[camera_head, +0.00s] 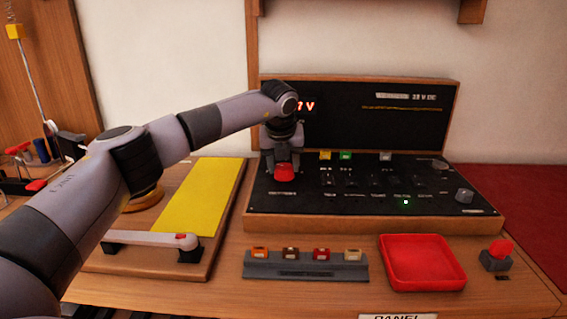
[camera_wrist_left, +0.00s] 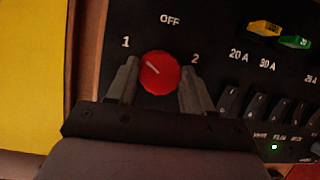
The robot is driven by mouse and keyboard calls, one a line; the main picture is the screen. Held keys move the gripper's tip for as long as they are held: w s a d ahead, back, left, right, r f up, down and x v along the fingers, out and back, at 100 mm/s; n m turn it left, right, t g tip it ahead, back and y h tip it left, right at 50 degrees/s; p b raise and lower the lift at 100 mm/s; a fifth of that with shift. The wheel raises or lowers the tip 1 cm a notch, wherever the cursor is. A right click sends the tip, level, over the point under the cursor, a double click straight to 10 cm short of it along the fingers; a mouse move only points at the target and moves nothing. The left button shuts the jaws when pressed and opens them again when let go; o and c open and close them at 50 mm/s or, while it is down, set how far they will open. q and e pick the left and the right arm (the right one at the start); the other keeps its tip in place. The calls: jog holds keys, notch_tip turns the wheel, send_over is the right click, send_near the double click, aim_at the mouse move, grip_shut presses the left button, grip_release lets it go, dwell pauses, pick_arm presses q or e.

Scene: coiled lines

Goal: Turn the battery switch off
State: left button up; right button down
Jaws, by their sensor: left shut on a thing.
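The battery switch is a round red knob (camera_head: 284,173) at the left end of the black panel (camera_head: 330,195). In the left wrist view the red knob (camera_wrist_left: 160,72) has a white pointer line slanting up and left, toward the "1" label. "OFF" is printed above it and "2" to its right. My left gripper (camera_wrist_left: 159,78) has one finger on each side of the knob and is shut on it. In the head view my left gripper (camera_head: 283,165) reaches down onto the knob from above. My right gripper is not in view.
A row of dark switches (camera_head: 375,180) and a lit green lamp (camera_head: 405,202) are right of the knob. In front are a grey fuse holder (camera_head: 305,272) and a red tray (camera_head: 422,285). A yellow board (camera_head: 205,195) lies left.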

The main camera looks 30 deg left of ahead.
pick_arm(q)
jog(key=shift+m, duration=0.3)
jog(key=m+p, duration=0.1)
jog(key=m+h+p, duration=0.1)
jog(key=m, duration=0.1)
jog(key=shift+a+r+t+h, duration=0.1)
jog(key=shift+a+t+h, duration=0.05)
jog(key=shift+t+h, duration=0.15)
jog(key=shift+m+h+p, duration=0.3)
jog(key=shift+m+p, duration=0.45)
jog(key=shift+m, duration=0.35)
jog(key=m+h+p, duration=0.1)
jog(key=m+p, duration=0.1)
jog(key=m, duration=0.1)
jog(key=shift+a, duration=0.1)
jog(key=shift+m+h+p, duration=0.45)
jog(key=shift+m+h, duration=0.15)
jog(key=shift+m, duration=0.8)
jog(key=shift+g, duration=0.4)
jog(key=o, duration=1)
jog(key=shift+o, duration=0.2)
